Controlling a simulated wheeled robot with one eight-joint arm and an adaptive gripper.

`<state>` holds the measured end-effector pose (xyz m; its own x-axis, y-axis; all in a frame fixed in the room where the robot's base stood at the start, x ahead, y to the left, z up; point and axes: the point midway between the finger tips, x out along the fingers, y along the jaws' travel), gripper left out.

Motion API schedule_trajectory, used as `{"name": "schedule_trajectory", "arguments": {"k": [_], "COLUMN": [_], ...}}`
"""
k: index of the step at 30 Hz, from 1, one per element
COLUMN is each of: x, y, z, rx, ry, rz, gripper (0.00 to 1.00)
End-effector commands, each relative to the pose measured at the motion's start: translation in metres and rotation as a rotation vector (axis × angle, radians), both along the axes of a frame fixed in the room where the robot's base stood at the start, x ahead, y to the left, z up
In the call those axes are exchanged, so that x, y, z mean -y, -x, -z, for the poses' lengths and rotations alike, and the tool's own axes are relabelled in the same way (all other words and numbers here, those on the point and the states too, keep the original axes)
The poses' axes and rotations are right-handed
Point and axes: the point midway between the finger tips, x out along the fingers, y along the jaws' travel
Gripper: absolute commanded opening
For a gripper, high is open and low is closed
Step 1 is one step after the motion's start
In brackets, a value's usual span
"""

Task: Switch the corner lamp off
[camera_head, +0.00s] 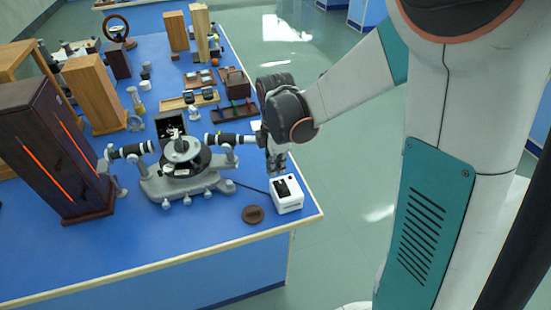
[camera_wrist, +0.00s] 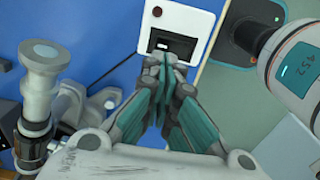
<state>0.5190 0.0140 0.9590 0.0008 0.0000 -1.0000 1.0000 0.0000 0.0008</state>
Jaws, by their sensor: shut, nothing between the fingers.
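A small white box (camera_head: 287,205) sits at the near right corner of the blue bench, with a dark switch on its top. The wrist view shows the box (camera_wrist: 198,27) with its black switch (camera_wrist: 172,43) and a small red dot near one corner. I cannot tell from the dot whether the lamp is lit. My gripper (camera_head: 277,167) points down at the back edge of the box. In the wrist view its shut, empty fingertips (camera_wrist: 165,64) are just beside the switch; contact cannot be told.
A grey spectrometer (camera_head: 180,175) stands left of the box, its right tube close to my gripper. A tall dark cabinet (camera_head: 50,150) with glowing orange slits stands further left. A brown disc (camera_head: 253,214) lies beside the box. The bench front is mostly clear.

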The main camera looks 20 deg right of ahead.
Motion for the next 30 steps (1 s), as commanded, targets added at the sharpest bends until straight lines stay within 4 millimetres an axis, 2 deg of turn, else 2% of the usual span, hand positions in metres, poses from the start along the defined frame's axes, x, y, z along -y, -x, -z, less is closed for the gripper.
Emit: {"name": "schedule_trajectory", "arguments": {"k": [1, 3, 9, 30], "x": [0.0, 0.0, 0.0, 0.0], "y": [0.0, 0.0, 0.0, -0.002], "z": [0.012, 0.023, 0.041, 0.051], "rx": [0.0, 0.0, 0.0, 0.0], "ry": [0.0, 0.0, 0.0, 0.0], "rz": [0.0, 0.0, 0.0, 0.0], "gripper": [0.0, 0.0, 0.0, 0.0]}}
